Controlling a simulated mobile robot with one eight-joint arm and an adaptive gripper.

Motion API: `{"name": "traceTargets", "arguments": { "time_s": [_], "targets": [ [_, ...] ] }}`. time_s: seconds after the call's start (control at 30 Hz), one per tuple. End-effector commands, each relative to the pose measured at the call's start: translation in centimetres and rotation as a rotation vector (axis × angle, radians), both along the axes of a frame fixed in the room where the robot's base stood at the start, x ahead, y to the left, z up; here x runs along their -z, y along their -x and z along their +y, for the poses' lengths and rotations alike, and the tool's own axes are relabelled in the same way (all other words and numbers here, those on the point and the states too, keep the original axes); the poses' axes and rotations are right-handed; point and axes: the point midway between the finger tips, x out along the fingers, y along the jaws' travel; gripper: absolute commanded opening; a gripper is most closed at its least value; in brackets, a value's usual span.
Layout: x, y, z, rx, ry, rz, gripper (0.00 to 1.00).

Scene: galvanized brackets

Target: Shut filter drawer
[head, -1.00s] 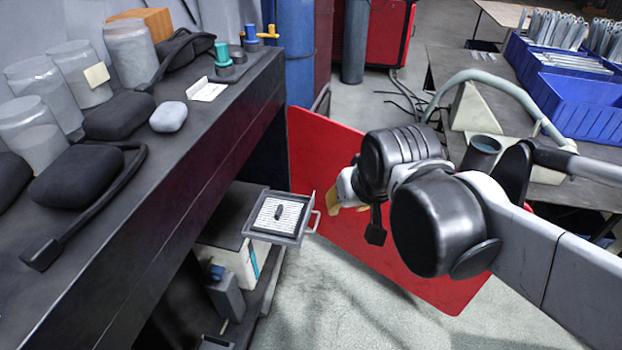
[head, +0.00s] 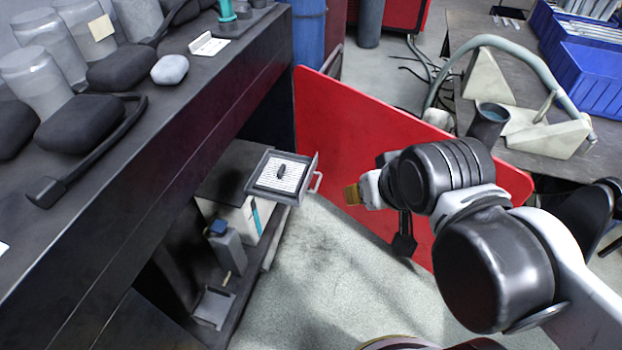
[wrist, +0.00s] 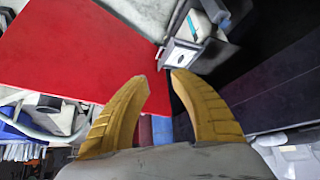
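The filter drawer (head: 283,178) is a small grey tray with a striped white filter and a dark knob-like piece in it. It sticks out, open, from a unit under the dark workbench, with its handle (head: 316,182) at the right end. It also shows in the wrist view (wrist: 181,56), beyond the fingertips. My gripper (head: 352,194) is to the right of the handle, apart from it. In the wrist view its two yellow fingers (wrist: 160,84) are spread with nothing between them.
A red panel (head: 370,130) stands behind my gripper. The dark workbench (head: 190,95) carries jars and black pouches. A lower shelf holds a grey bottle-like item (head: 226,248) and a small grey tray (head: 213,306). Bare floor (head: 325,270) lies below the drawer.

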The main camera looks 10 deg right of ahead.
Motion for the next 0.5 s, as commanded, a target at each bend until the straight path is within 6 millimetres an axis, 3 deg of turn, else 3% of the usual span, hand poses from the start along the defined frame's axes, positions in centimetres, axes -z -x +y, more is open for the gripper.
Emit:
{"name": "traceTargets", "arguments": {
  "time_s": [0.03, 0.07, 0.1, 0.23, 0.37, 0.5],
  "targets": [
    [0.0, -0.1, 0.0, 0.003, -0.002, 0.001, 0.12],
    [-0.1, -0.2, 0.0, 0.008, -0.007, 0.003, 0.03],
    [-0.2, -0.5, 0.0, 0.021, -0.017, 0.007, 0.0],
    [-0.9, -2.8, 0.0, 0.125, -0.103, 0.037, 0.0],
    [-1.2, -7.0, -0.1, 0.31, -0.245, 0.092, 0.0],
    [-0.2, -12.0, -0.3, 0.531, -0.403, 0.161, 0.0]
  ]
}}
